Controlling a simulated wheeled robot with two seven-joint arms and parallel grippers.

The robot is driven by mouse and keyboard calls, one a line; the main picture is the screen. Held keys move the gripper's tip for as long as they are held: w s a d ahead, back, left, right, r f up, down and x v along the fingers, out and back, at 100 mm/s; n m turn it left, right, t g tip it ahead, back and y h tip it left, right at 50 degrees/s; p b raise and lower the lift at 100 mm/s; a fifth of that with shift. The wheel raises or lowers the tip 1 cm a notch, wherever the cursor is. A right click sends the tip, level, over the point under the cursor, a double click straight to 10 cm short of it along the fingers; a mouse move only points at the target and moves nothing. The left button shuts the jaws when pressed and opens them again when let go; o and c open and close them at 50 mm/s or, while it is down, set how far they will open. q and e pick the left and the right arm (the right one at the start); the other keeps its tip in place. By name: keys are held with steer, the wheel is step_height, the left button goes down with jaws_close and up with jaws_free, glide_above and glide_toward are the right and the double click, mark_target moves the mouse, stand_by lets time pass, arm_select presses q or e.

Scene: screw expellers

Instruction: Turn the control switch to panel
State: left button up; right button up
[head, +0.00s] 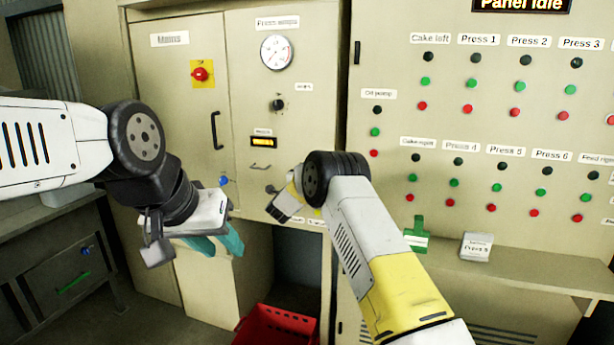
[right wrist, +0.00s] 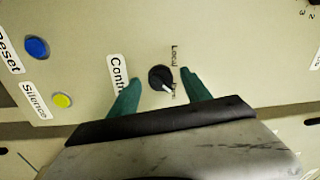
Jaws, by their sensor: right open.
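The control switch (right wrist: 158,74) is a round black knob with a white pointer, seen in the right wrist view. Its pointer is angled down and right toward the lower of two small labels; the upper reads "Local", the lower is partly covered. A "Control" label (right wrist: 117,74) is left of the knob, partly behind a finger. My right gripper (right wrist: 160,80) is open, its green fingertips on either side of the knob with gaps to it. In the head view my right wrist hides the switch. My left gripper (head: 216,243) is open and empty, low in front of the cabinet.
A blue button (right wrist: 37,47) and a yellow button (right wrist: 62,100) are left of the switch. The button panel (head: 450,130) fills the right side, its display reading "Panel Idle". A red crate (head: 275,325) stands below. A ledge (head: 510,275) holds a green item (head: 417,235).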

steer(key=v, duration=0.7)
steer(key=shift+s, duration=0.4)
steer(key=shift+a, duration=0.1)
